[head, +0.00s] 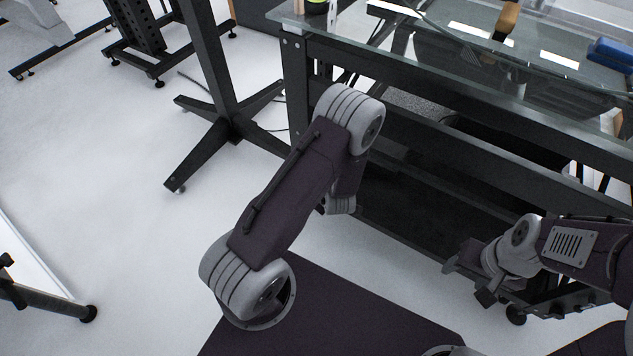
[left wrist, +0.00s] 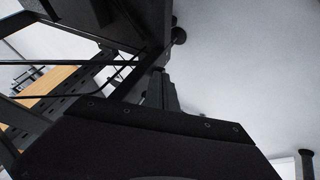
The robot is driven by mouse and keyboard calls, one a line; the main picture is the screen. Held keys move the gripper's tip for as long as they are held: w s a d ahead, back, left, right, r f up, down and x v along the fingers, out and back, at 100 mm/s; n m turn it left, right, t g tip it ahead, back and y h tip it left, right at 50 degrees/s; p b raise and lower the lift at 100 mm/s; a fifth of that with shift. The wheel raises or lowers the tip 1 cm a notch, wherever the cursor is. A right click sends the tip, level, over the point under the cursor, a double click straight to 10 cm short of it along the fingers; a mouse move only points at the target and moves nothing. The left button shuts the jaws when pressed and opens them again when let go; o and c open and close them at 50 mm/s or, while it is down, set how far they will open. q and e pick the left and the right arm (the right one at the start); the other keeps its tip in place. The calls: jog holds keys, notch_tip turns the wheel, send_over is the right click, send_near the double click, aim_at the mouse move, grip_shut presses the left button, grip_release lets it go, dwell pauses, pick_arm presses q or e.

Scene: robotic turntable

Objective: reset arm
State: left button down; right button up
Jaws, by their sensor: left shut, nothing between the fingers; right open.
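My left arm (head: 290,190) is bent, with its elbow raised in front of the glass-topped table. Its forearm points down behind the upper arm, and its gripper is hidden in the head view. In the left wrist view my left gripper (left wrist: 160,90) shows shut and empty, pointing past dark frame parts toward the pale floor. My right gripper (head: 470,278) is open and empty at the lower right of the head view, low in front of the dark table frame. It points left.
The glass-topped table (head: 430,62) with a black frame stands close ahead. A brown object (head: 506,20) and a blue object (head: 612,52) are on top. A black stand (head: 230,125) with spread feet is left of the table. White floor lies open at left.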

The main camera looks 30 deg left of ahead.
pick_arm(q)
jog(key=shift+d, duration=0.1)
dwell(0.4)
jog(key=w+d+r+m+t+h, duration=0.1)
jog(key=w+r+t+h, duration=0.15)
jog(key=r, duration=0.75)
jog(key=w+d+r+m+t+h, duration=0.1)
jog(key=w+d+r+m, duration=0.15)
jog(key=r, duration=0.65)
jog(key=s+d+f+m+g+h, duration=0.2)
jog(key=s+m+g, duration=0.75)
jog(key=s, duration=0.85)
notch_tip(320, 180, up, 38)
jog(key=s+m+t+p, duration=0.1)
jog(key=m+p, duration=0.1)
jog(key=p, duration=3.6)
jog(key=shift+m, duration=0.3)
